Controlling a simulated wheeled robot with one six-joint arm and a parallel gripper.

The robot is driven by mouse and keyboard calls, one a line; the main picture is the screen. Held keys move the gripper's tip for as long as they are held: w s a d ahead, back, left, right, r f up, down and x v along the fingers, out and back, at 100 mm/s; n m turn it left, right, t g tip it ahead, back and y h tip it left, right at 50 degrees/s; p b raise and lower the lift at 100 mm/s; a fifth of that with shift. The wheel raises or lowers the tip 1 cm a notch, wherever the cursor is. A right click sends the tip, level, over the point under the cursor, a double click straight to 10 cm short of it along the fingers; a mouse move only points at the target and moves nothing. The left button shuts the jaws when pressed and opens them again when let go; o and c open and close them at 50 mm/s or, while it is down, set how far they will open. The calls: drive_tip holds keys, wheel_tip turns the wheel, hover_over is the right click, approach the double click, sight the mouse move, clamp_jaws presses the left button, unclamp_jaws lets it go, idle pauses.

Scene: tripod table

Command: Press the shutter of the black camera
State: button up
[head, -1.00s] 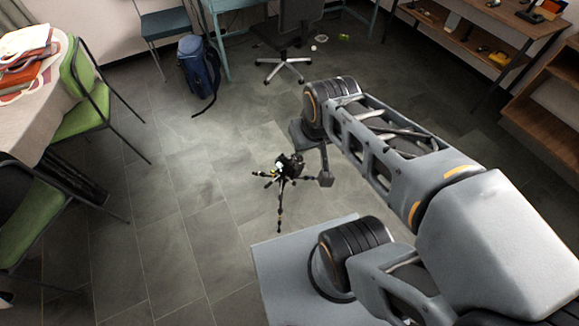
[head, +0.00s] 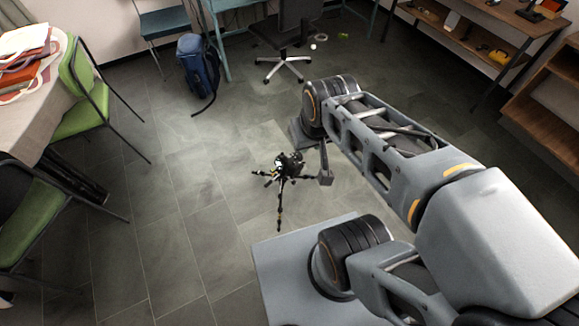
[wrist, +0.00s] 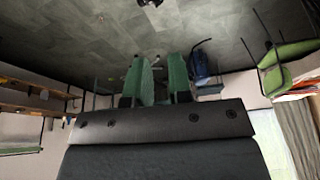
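The black camera (head: 289,162) sits on top of a small black tripod (head: 280,193) with splayed legs, left of my arm in the head view. It is small there, and I cannot make out its shutter button. A dark object (wrist: 149,2) is cut off by the top edge of the wrist view; I cannot tell if it is the camera. My gripper (wrist: 161,62) shows two green fingers with a gap between them, open and empty. In the head view I cannot make out its fingers clearly, and how far they are from the camera is unclear.
The tiled floor left of the tripod is clear. Green chairs (head: 84,95) and a cloth-covered table (head: 28,95) stand at the left. A blue backpack (head: 197,68) and an office chair (head: 290,35) are at the back. Wooden shelves (head: 465,40) stand at the right.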

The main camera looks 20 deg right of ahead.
clamp_jaws()
idle(1.4)
